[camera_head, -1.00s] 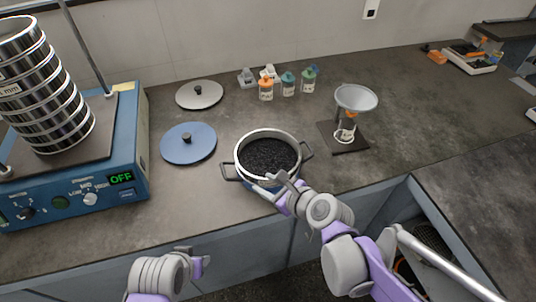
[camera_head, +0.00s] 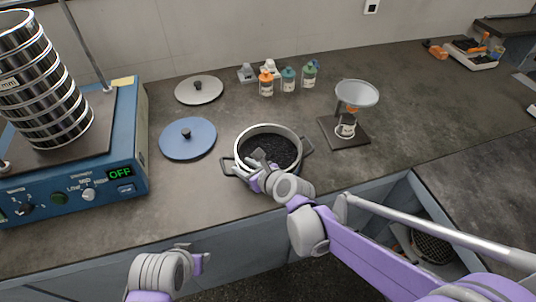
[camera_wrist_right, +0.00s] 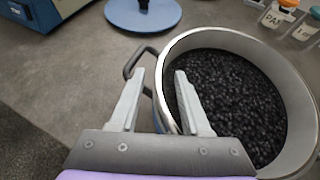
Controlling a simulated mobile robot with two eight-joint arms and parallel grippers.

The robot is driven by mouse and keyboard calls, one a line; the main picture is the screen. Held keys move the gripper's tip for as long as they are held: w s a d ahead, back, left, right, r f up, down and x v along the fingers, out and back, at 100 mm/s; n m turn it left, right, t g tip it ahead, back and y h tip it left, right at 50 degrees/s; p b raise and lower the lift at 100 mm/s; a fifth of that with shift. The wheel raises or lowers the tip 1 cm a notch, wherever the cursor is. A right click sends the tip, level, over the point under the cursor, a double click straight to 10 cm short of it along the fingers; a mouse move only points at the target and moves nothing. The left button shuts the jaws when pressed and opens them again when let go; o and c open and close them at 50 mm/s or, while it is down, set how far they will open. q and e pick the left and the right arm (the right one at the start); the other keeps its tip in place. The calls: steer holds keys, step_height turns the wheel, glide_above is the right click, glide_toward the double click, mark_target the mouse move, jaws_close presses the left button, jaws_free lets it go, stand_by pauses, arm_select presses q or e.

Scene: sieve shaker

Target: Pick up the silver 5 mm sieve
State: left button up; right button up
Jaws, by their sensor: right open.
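A tall stack of silver sieves (camera_head: 45,92) stands on the blue shaker (camera_head: 80,186) at the left. Only part of a label ending in "mm" shows on an upper ring, so I cannot tell which ring is the 5 mm one. My right gripper (camera_head: 249,162) is open and empty, well right of the stack, at the near-left rim of a pot of black grains (camera_head: 283,150). In the right wrist view the open fingers (camera_wrist_right: 159,78) straddle the pot's rim, with the pot handle beyond. My left gripper (camera_head: 196,261) is low in front of the counter; its jaw opening is unclear.
A blue lid (camera_head: 190,141) and a grey lid (camera_head: 199,90) lie between shaker and pot. Several small bottles (camera_head: 288,82) stand behind. A funnel stand (camera_head: 357,95) is right of the pot. An open compartment (camera_head: 425,235) is below the counter at right.

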steer(key=shift+w+a+f, duration=0.25)
steer(key=shift+w+a, duration=0.1)
jaws_close()
stand_by(1.2)
